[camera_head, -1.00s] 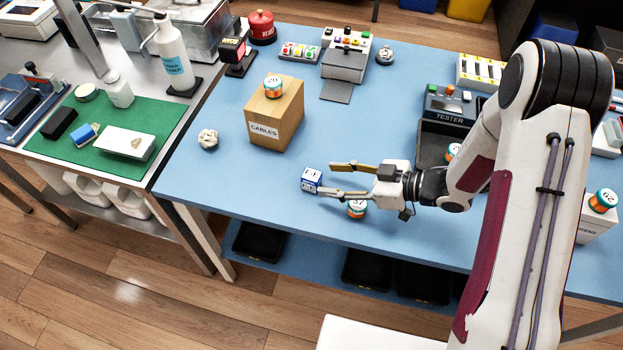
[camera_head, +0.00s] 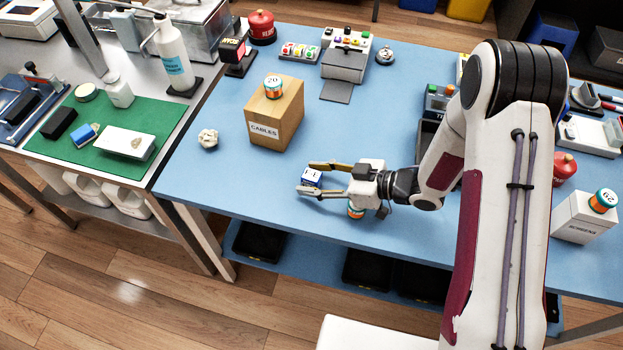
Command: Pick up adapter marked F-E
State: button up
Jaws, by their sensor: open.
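My gripper (camera_head: 309,179) is open, with one finger on the far side of the adapter and one on the near side. The adapter is between the fingertips. I cannot tell whether either finger touches it.
An orange and teal roll (camera_head: 356,211) is close beside my gripper's near side. The blue table (camera_head: 225,190) is clear left of my gripper.

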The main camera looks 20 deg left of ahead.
aim_at(314, 176)
dwell(0.5)
jog(key=c, duration=1.1)
jog(key=shift+r, duration=0.15)
jog(key=shift+r, duration=4.85)
